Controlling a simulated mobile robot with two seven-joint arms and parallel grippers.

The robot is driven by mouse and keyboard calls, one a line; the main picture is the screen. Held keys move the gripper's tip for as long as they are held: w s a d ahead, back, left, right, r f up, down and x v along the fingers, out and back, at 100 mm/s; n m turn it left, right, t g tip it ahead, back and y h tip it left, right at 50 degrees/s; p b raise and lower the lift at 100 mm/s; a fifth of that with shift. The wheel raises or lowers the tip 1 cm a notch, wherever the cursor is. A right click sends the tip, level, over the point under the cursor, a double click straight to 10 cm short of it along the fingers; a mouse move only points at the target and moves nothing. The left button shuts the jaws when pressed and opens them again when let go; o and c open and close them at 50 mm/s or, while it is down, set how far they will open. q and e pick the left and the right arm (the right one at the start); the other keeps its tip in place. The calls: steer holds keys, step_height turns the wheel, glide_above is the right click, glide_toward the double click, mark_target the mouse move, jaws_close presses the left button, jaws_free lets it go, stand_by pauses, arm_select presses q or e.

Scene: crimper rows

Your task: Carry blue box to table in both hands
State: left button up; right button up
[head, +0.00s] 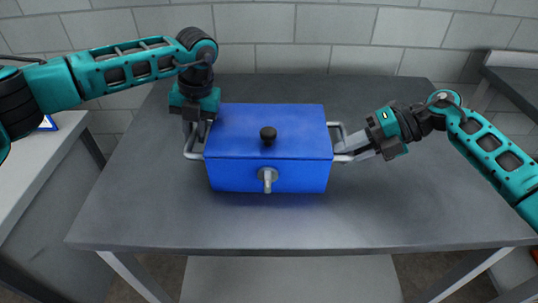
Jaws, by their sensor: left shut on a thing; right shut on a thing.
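The blue box (230,145) has a black knob (268,134) on its lid, a grey spout-like fitting (267,177) on its front and a grey bar handle on each side. It is upright over the middle of the grey table (420,215); I cannot tell whether it touches the top. My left gripper (194,138) is shut on the left handle (190,152), pointing down. My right gripper (352,150) is shut on the right handle (337,130), coming in from the right. The fingertips are partly hidden at both handles.
Another grey surface (35,160) stands at the left, with a blue-edged item (48,123) on it. A dark counter (515,80) is at the back right. A white block wall (330,25) is behind the table. The table is clear around the box.

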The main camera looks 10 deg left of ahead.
arm_select(q)
jaws_close()
arm_select(e)
jaws_close()
arm_select(q)
steer(key=shift+a+r, duration=0.1)
arm_select(e)
steer(key=shift+w+d, duration=0.1)
stand_by(0.3)
arm_select(q)
steer(key=shift+w+r, duration=0.15)
arm_select(e)
steer(key=shift+w+r, duration=0.1)
steer(key=shift+r, duration=0.15)
